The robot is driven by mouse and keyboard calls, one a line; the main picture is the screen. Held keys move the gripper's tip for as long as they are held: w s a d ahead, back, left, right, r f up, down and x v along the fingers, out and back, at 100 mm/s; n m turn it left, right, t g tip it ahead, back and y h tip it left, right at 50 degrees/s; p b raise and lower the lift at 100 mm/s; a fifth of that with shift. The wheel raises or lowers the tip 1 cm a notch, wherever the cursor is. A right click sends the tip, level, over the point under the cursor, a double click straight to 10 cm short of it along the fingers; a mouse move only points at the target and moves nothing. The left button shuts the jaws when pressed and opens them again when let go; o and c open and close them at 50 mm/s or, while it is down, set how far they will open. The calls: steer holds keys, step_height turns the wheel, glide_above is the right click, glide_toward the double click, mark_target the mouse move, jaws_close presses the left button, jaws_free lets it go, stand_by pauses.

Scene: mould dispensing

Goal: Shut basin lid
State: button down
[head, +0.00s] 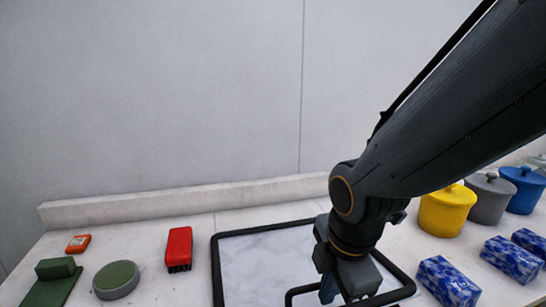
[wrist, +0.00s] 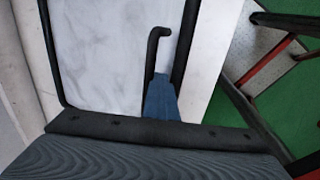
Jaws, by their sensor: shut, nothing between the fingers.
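A black-framed panel with a white marbled face (head: 265,255), which looks like the basin lid, lies at the front middle of the counter in the head view. Its marbled face also shows in the wrist view (wrist: 105,50). A thin black handle (wrist: 153,52) stands at its right side in the wrist view, and part of it shows in the head view (head: 300,291). My gripper (head: 329,290) is shut and empty, with its blue fingers (wrist: 160,98) at the handle's lower end; whether they touch is unclear. My arm hides the panel's right part. I cannot tell whether the lid is fully down.
Yellow (head: 441,213), grey (head: 489,204) and blue (head: 522,192) lidded pots stand at right, behind blue-patterned blocks (head: 447,282). At left are a red brush (head: 179,247), a round grey-green disc (head: 116,279), an orange device (head: 78,244) and a green block (head: 55,268). A low ledge runs behind.

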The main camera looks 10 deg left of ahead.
steer(key=shift+w+f+b, duration=0.1)
steer(key=shift+f+b, duration=0.4)
steer(key=shift+b, duration=1.6)
steer(key=shift+s+d+f+b, duration=0.1)
steer(key=shift+s+f+b, duration=0.1)
steer(key=shift+f+b, duration=0.3)
steer(key=shift+s+d+f+b, duration=0.1)
steer(key=shift+s+f+b, duration=0.05)
steer(key=shift+f+b, duration=0.3)
steer(key=c, duration=2.3)
jaws_free()
steer(key=shift+o, duration=0.2)
steer(key=shift+r, duration=0.1)
